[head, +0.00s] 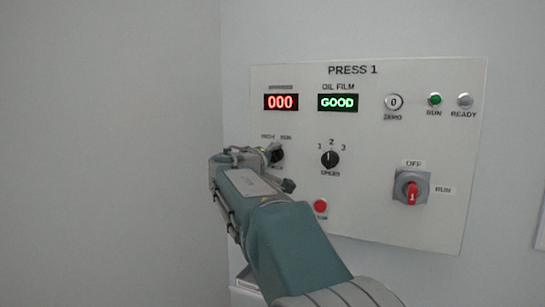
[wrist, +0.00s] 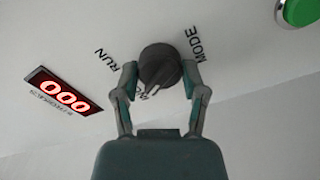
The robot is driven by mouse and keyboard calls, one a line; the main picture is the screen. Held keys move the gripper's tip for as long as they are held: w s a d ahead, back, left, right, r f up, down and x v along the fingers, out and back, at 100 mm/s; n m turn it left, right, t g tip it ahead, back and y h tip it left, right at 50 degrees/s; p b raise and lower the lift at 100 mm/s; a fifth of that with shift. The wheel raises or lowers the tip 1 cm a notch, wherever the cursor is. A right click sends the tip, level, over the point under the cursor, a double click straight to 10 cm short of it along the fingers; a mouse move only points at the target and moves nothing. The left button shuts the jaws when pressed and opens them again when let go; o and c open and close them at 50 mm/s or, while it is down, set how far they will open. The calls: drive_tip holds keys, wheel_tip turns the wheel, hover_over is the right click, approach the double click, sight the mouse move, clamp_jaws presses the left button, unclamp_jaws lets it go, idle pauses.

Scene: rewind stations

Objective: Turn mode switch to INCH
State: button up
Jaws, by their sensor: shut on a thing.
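The mode switch is a dark round knob (wrist: 160,64) on the panel, with the labels MODE and RUN beside it in the wrist view. In the head view the knob (head: 278,156) is partly hidden by my gripper (head: 268,155), under small lettering ending in RUN. My gripper (wrist: 160,72) is shut on the knob, one finger on each side.
The PRESS 1 panel (head: 400,135) holds a red 000 display (head: 281,102), a GOOD display (head: 338,102), a 1-2-3 selector (head: 330,159), a red button (head: 320,206) beside my arm, and an OFF/RUN switch (head: 411,190). A green button (wrist: 301,10) shows in the wrist view.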

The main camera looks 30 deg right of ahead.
drive_tip(key=shift+w+f, duration=0.1)
drive_tip(key=shift+f, duration=0.05)
drive_tip(key=o, duration=1.1)
drive_tip(key=shift+w+a, duration=0.1)
drive_tip(key=shift+o, duration=0.2)
drive_tip(key=v, duration=1.2)
drive_tip(key=shift+f, duration=0.1)
